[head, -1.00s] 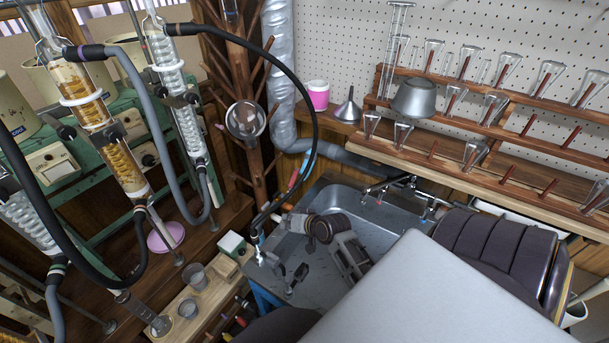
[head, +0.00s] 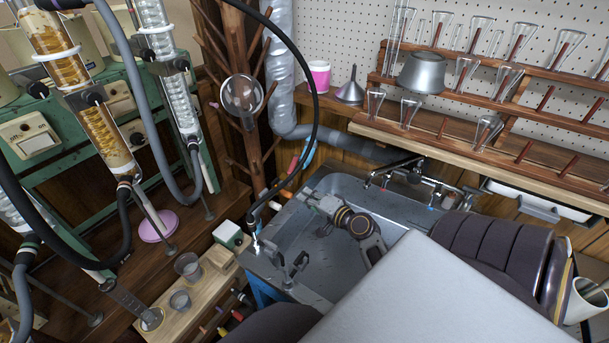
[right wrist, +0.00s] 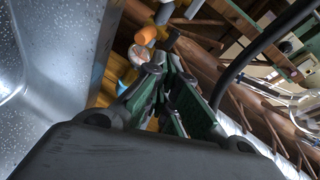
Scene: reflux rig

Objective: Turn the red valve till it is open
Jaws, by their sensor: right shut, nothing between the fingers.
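A small red part (head: 293,164), which looks like the red valve's handle, shows at the wall beside the black hose, left of the sink. Its turned position is too small to tell. My right gripper (head: 310,199) is over the sink's left side, pointing left. Its tip is a little below and right of the red part, apparently apart from it. In the right wrist view the fingers (right wrist: 172,82) are together with nothing between them. An orange cylinder (right wrist: 147,36) and a pale reddish round end (right wrist: 118,47) show beyond them. My left gripper is not seen.
A black hose (head: 316,110) arches down to a tap (head: 256,244) at the sink's left rim. Dark fittings (head: 290,266) stand below my right gripper. The metal sink (head: 300,228) is under it. A faucet (head: 395,170) is at the back. Glass condensers (head: 165,65) stand left.

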